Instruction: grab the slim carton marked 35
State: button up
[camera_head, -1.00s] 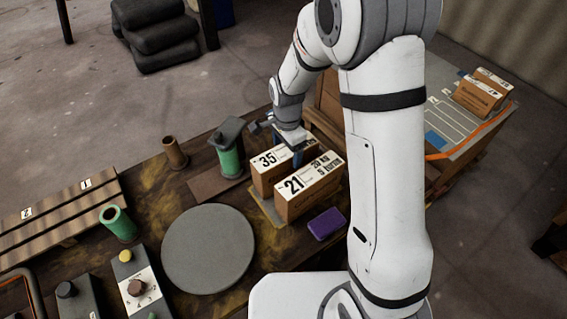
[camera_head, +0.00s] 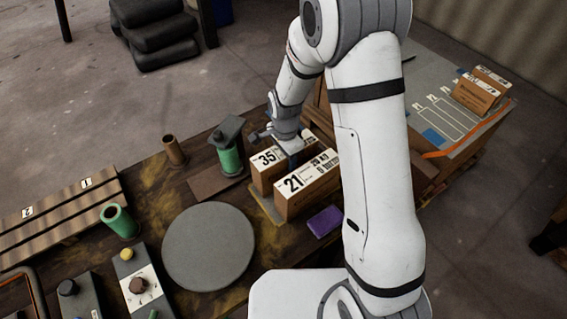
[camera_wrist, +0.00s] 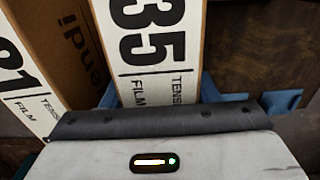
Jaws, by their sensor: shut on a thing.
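The slim carton marked 35 (camera_head: 262,178) is brown with a white printed top. It stands upright beside the carton marked 21 (camera_head: 300,193), on its far left side. In the wrist view the 35 label (camera_wrist: 150,45) runs straight up from between my blue fingers. My gripper (camera_wrist: 172,98) is shut on this carton; the head view also shows my gripper (camera_head: 290,150) over its right end. The carton marked 21 shows at the left of the wrist view (camera_wrist: 18,85). The fingertips are partly hidden, and I cannot tell whether the carton is clear of the surface.
A green spool (camera_head: 229,158) stands just left of the cartons, and a purple block (camera_head: 325,221) lies in front. A grey round plate (camera_head: 208,247) is at front left. More cartons (camera_head: 478,92) stand on the grey board at right.

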jog(key=c, duration=0.6)
jog(key=shift+w, duration=0.1)
jog(key=shift+c, duration=0.6)
jog(key=shift+r, duration=0.15)
